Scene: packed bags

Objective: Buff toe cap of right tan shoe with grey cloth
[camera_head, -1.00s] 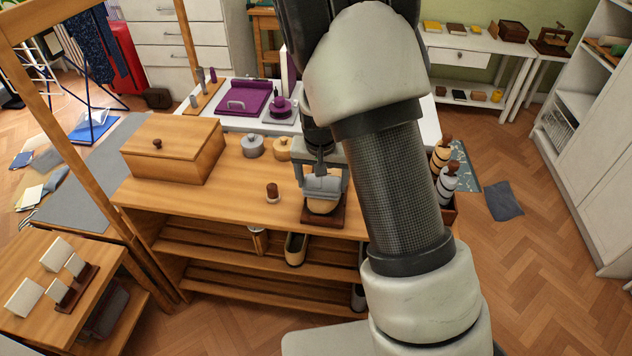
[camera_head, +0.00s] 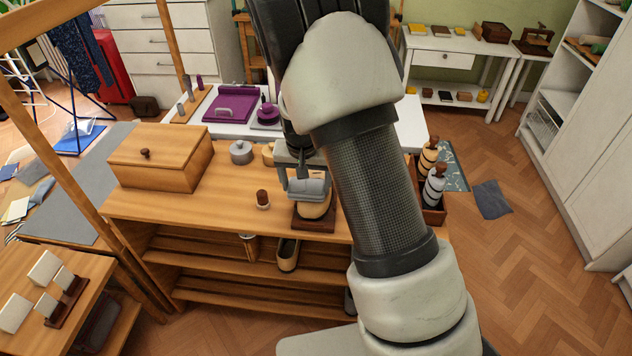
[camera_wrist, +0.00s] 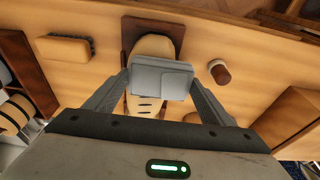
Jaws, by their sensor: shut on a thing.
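The tan shoe (camera_head: 319,208) sits on a dark brown block (camera_head: 314,224) on the wooden bench, its toe toward the bench's front edge. In the wrist view its pale toe cap (camera_wrist: 156,46) shows beyond the grey cloth. My gripper (camera_head: 306,178) is shut on the folded grey cloth (camera_head: 308,189), one finger at each side of it. The cloth lies across the top of the shoe, just behind the visible toe; the wrist view shows the cloth (camera_wrist: 160,78) hiding the middle of the shoe. Whether it presses on the shoe is unclear.
A brown-topped jar (camera_head: 262,199) stands left of the block. A wooden box (camera_head: 160,156) and a grey tin (camera_head: 241,152) stand farther left. A brush (camera_wrist: 69,49) lies nearby. Bottles in a crate (camera_head: 433,216) stand at right. Another shoe (camera_head: 287,255) is on the shelf below.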

